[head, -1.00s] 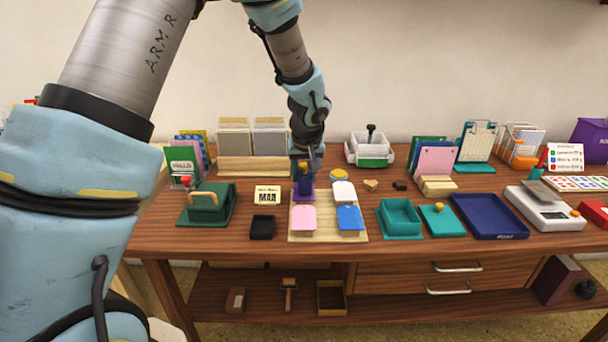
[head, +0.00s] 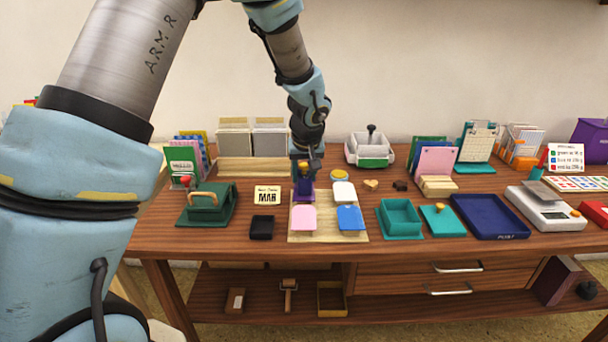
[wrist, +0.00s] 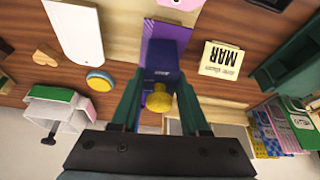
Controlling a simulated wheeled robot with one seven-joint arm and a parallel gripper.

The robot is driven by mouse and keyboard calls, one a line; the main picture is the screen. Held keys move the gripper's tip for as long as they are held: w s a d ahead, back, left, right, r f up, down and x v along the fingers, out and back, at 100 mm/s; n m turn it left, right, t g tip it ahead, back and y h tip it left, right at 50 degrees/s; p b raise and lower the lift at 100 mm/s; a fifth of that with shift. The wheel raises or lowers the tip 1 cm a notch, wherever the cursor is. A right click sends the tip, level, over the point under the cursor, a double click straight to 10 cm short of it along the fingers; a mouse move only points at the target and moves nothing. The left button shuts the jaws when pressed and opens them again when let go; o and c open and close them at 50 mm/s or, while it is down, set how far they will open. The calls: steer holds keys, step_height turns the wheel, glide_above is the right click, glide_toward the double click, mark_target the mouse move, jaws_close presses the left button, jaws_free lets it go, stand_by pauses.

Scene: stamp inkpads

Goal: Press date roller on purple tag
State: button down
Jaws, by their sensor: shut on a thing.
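My gripper (wrist: 164,75) has its two green fingers shut on the date roller (wrist: 166,58), which has a dark blue body and a yellow knob. In the head view the roller (head: 303,187) is upright at the back left of the beige board. The purple tag (wrist: 150,42) lies under and beside the roller, which hides part of it. I cannot tell whether the roller's underside touches the tag.
The board (head: 327,237) also carries pink (head: 303,217), blue (head: 350,217) and white (head: 344,191) tags. A date card (head: 268,194) and black pad (head: 262,227) are to its left. Teal boxes (head: 400,218) are to its right. A round yellow-topped tin (head: 339,175) is behind.

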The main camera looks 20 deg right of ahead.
steer(key=shift+f, duration=0.1)
steer(key=shift+r+p, duration=2.25)
steer(key=shift+r, duration=1.35)
